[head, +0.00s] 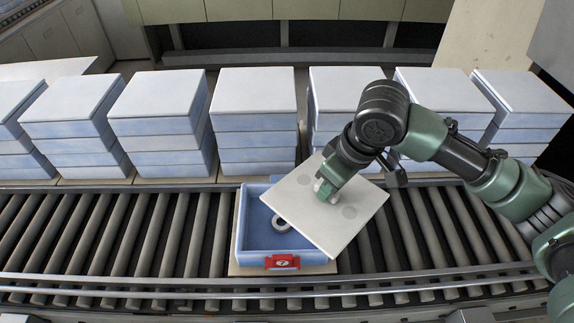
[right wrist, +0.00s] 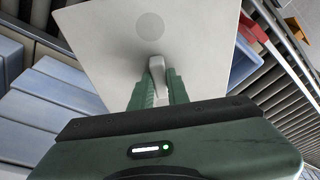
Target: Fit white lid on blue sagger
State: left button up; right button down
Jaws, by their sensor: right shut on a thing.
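The blue sagger (head: 243,235) is an open square box with a red tag marked 7 (head: 283,262) on its front, on the roller conveyor. My right gripper (head: 326,189) is shut on the lid's handle. In the right wrist view the fingers (right wrist: 156,85) pinch the handle (right wrist: 157,66) of the lid (right wrist: 110,40). The left gripper is not in view.
Several stacks of blue saggers with white lids (head: 257,85) stand in a row behind the conveyor. The rollers left of the sagger (head: 130,235) are clear. A metal rail (head: 130,290) runs along the conveyor's front edge.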

aim_at(281, 197)
jog(key=a+r+n+p, duration=0.1)
jog(key=a+n, duration=0.1)
jog(key=a, duration=0.1)
jog(key=a+r+n+g+p, duration=0.1)
jog(key=a+n, duration=0.1)
jog(key=n, duration=0.1)
jog(key=a+n+g+y+p, duration=0.1)
jog(key=a+n, duration=0.2)
jog(key=shift+w+a+r, duration=0.2)
jog(key=shift+a+r, duration=0.1)
jog(key=shift+r, duration=0.1)
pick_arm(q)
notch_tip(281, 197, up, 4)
pick_arm(e)
jog(key=shift+a+n+p, duration=0.3)
jog(key=shift+n, duration=0.1)
jog(key=shift+a, duration=0.2)
jog(key=shift+f+b, duration=0.25)
jog(key=shift+b, duration=0.05)
notch_tip(281, 197, down, 4)
jog(key=b, duration=0.4)
jog(key=shift+d+r+b, duration=0.1)
jog(key=shift+b, duration=0.25)
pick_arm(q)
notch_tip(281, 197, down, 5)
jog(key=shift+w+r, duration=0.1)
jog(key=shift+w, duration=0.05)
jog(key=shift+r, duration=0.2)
pick_arm(e)
jog(key=shift+r, duration=0.1)
